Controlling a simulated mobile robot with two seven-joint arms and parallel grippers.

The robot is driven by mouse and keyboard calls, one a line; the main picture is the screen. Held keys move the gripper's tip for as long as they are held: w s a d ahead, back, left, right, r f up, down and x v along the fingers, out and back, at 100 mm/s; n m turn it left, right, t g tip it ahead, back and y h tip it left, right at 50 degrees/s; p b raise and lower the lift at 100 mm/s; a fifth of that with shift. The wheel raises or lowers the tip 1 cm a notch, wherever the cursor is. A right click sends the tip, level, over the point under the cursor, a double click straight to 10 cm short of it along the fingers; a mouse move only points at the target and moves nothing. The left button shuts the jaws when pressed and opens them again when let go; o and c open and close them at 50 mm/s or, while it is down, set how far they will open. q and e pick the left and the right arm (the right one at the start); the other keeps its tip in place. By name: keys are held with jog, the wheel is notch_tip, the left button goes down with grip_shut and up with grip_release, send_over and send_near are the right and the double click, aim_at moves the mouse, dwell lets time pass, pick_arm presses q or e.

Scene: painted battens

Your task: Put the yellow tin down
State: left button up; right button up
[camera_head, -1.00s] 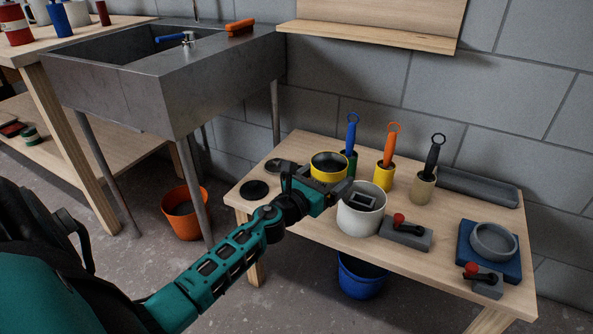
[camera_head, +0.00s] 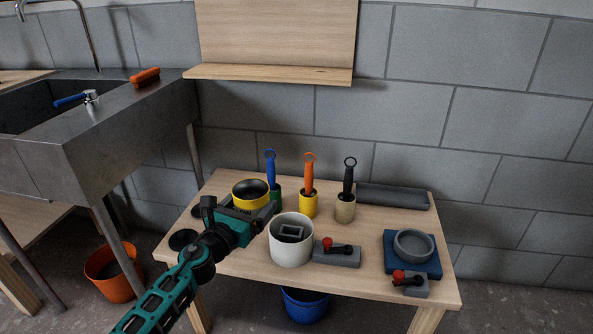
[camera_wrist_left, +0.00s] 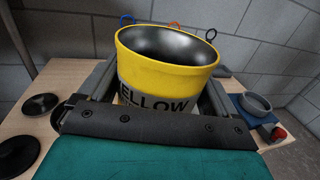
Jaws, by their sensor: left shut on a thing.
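The yellow tin (camera_head: 250,192) is an open, dark-lined can at the back left of the wooden table (camera_head: 376,268). My left gripper (camera_head: 256,208) is shut on it. In the left wrist view the tin (camera_wrist_left: 165,70) stands upright between the two fingers, with "ELLOW" legible on a grey band. Whether its base touches the table is hidden by the gripper. My right gripper is not in view.
A white pot (camera_head: 291,247) stands close right of the gripper. Brushes with blue (camera_head: 271,168), orange (camera_head: 309,173) and black (camera_head: 348,180) handles stand behind. A black disc (camera_head: 183,240) lies at left.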

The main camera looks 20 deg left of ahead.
pick_arm(q)
jog(key=shift+r, duration=0.15)
jog(key=shift+s+d+r, duration=0.2)
jog(key=shift+d+r, duration=0.2)
jog(key=s+d+r, duration=1)
jog(key=s+d, duration=0.3)
jog(key=d, duration=0.1)
notch_tip(320, 180, up, 13)
jog(key=p, duration=1.6)
jog(key=shift+s+a+f+y, duration=0.2)
jog(key=shift+s+a+y, duration=0.1)
jog(key=shift+s, duration=0.05)
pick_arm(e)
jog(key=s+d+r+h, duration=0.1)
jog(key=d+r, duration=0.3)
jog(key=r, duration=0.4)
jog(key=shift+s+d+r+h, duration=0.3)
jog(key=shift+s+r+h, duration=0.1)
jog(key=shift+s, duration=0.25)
pick_arm(q)
jog(key=shift+d, duration=0.1)
